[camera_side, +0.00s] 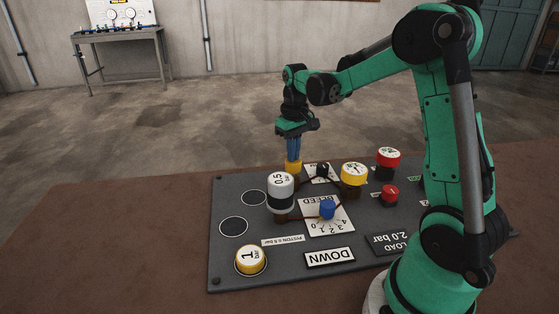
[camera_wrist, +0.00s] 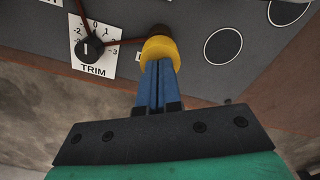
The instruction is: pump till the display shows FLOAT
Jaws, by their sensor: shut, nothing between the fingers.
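My gripper (camera_side: 293,158) has its blue fingers pointing down, shut with nothing between them. The tips are at the top of a yellow-topped plunger (camera_side: 293,168) at the panel's far side; they appear to touch it. In the wrist view the fingertips (camera_wrist: 159,66) meet the same yellow cap (camera_wrist: 160,48). The display (camera_side: 329,258) at the panel's near edge reads DOWN, upside down in the side view. A dark display (camera_side: 388,243) beside it reads LOAD 2.0 bar.

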